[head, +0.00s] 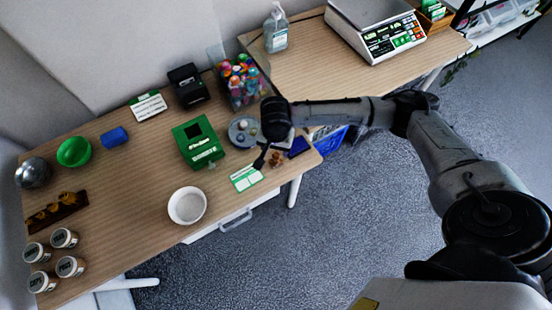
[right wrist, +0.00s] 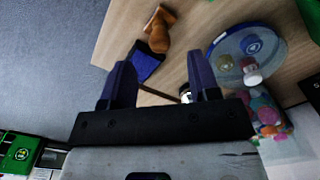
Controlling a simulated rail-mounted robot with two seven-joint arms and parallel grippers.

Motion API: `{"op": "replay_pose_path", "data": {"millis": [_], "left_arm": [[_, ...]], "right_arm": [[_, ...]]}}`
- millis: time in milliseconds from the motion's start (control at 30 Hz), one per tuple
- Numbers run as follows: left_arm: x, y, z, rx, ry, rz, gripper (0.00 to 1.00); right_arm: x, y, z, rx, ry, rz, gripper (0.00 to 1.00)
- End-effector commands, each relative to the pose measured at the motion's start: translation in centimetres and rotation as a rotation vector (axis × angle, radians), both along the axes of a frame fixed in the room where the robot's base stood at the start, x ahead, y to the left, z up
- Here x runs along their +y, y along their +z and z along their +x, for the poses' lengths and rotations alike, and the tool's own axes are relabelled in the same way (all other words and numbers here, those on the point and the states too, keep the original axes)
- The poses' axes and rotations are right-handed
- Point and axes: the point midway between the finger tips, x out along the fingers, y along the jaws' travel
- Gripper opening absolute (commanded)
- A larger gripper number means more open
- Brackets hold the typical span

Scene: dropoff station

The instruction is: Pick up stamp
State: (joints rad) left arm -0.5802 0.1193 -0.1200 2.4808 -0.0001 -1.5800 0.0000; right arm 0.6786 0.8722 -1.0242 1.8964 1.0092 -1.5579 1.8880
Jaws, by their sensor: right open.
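The stamp (head: 276,159), with a brown wooden handle, is on the wooden table near its front right edge. It also shows in the right wrist view (right wrist: 159,28), beyond my fingertips, beside a dark blue pad (right wrist: 147,62). The pad also shows in the head view (head: 299,147), to the right of the stamp. My right gripper (head: 262,158) is above the table close to the stamp. Its two fingers (right wrist: 158,62) are apart with nothing held between them. The pad appears partly behind one finger in the wrist view. My left gripper is not in view.
A round grey dish (head: 238,140) with small items is behind my gripper. A green-and-white card (head: 246,178), a green box (head: 197,143) and a white bowl (head: 187,205) are to the left. A clear bin of colourful items (head: 240,85) is farther back.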

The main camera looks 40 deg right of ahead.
Motion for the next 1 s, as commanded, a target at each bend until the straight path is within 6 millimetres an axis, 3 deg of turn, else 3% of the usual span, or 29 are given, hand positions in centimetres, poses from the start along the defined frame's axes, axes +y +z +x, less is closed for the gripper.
{"op": "replay_pose_path", "data": {"millis": [367,700,1000], "left_arm": [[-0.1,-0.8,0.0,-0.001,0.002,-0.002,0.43],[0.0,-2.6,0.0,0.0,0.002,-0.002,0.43],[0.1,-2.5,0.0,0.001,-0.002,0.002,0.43]], "right_arm": [[0.0,-1.8,0.0,0.0,0.001,0.0,0.56],[-0.2,-5.9,0.0,-0.001,0.002,-0.001,0.56],[-0.2,-6.2,0.0,-0.001,0.002,-0.001,0.53]]}}
